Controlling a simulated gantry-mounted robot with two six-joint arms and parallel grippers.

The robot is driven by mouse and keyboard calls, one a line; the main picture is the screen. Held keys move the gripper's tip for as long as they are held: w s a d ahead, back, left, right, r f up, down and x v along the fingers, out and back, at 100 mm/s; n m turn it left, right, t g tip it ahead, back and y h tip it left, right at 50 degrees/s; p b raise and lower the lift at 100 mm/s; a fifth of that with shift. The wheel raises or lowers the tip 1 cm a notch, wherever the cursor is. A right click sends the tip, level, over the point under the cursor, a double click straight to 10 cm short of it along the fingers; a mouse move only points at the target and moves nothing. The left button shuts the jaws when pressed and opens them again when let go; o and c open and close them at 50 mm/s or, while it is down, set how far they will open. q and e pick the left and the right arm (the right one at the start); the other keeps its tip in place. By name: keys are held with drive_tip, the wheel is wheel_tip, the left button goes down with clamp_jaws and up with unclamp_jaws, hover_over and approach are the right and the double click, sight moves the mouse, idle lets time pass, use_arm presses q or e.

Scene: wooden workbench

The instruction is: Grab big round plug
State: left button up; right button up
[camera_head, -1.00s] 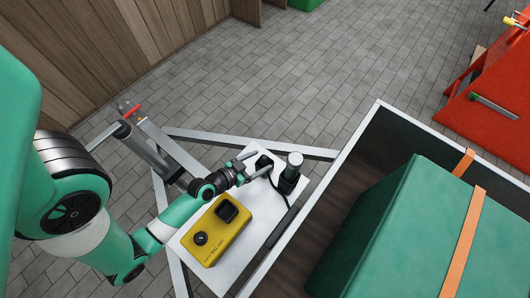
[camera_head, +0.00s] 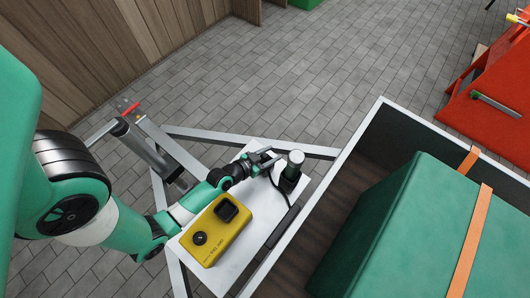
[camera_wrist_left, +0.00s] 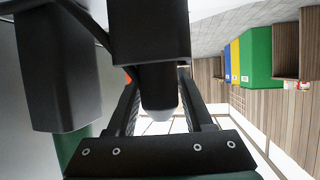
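A dark round plug (camera_wrist_left: 150,30) with a narrower stem and a pale rounded tip hangs into the left wrist view. It lies between the two fingers of my left gripper (camera_wrist_left: 160,105). The plug hides much of the gap, so I cannot tell whether both fingers touch it. In the head view my left gripper (camera_head: 270,160) is at the far end of the white board, over a black plug end with a cable. An upright dark cylinder (camera_head: 290,179) with a pale round top stands just right of the fingers. My right gripper is not in view.
A yellow device (camera_head: 217,229) lies on the white board (camera_head: 247,245) below my left wrist. A dark cable (camera_head: 280,200) runs along the board. A large bin with a green strapped case (camera_head: 400,230) stands at the right.

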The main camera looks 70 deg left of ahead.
use_arm(q)
clamp_jaws()
wheel_tip(320, 180, up, 18)
drive_tip(key=p, duration=1)
drive_tip(key=shift+r, duration=0.15)
